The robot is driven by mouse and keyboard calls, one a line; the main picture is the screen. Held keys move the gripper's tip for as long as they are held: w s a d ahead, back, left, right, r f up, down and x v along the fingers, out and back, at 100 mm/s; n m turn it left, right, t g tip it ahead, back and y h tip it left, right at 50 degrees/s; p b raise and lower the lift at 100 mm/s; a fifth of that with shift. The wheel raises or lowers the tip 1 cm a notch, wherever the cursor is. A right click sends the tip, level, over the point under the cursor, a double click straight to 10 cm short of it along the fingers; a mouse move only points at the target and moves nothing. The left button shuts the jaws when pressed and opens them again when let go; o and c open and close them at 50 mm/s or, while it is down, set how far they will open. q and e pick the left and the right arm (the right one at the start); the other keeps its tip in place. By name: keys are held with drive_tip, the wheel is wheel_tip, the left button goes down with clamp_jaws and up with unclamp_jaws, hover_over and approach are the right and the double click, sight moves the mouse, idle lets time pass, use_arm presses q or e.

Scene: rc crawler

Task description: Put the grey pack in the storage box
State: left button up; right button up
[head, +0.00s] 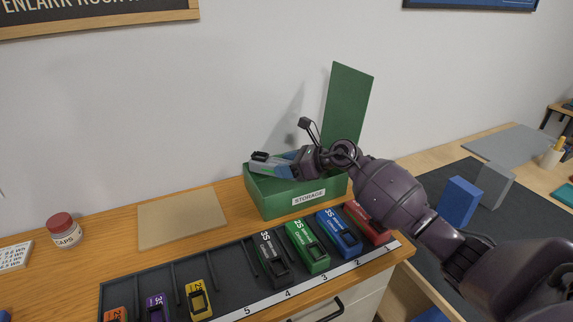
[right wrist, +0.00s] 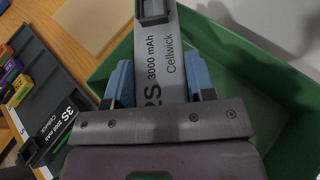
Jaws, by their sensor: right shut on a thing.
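The grey pack (head: 262,166) is held by my right gripper (head: 283,168), over the left part of the green storage box. In the right wrist view the grey pack (right wrist: 166,45), marked 2S 3000 mAh Cellwick, lies between the two blue fingers of my right gripper (right wrist: 160,82). The storage box (head: 308,198) stands open on the wooden counter, its green lid (head: 347,105) upright behind. The box's green floor shows bare in the right wrist view (right wrist: 245,105); the part under the gripper is hidden. My left gripper is not in view.
A dark slotted tray (head: 232,289) in front of the box holds black (head: 273,258), green (head: 307,246), blue (head: 339,233) and red (head: 367,223) packs, with more at the left.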

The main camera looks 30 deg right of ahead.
drive_tip(key=shift+f, duration=0.2)
drive_tip(key=o, duration=1.1)
drive_tip(key=shift+r, duration=0.45)
drive_tip(key=shift+r+p, duration=0.45)
drive_tip(key=shift+p, duration=0.05)
drive_tip(key=v, duration=1.1)
drive_tip(key=shift+s+d+b, duration=0.2)
drive_tip(key=shift+s+b, duration=0.1)
drive_tip(key=shift+s, duration=0.05)
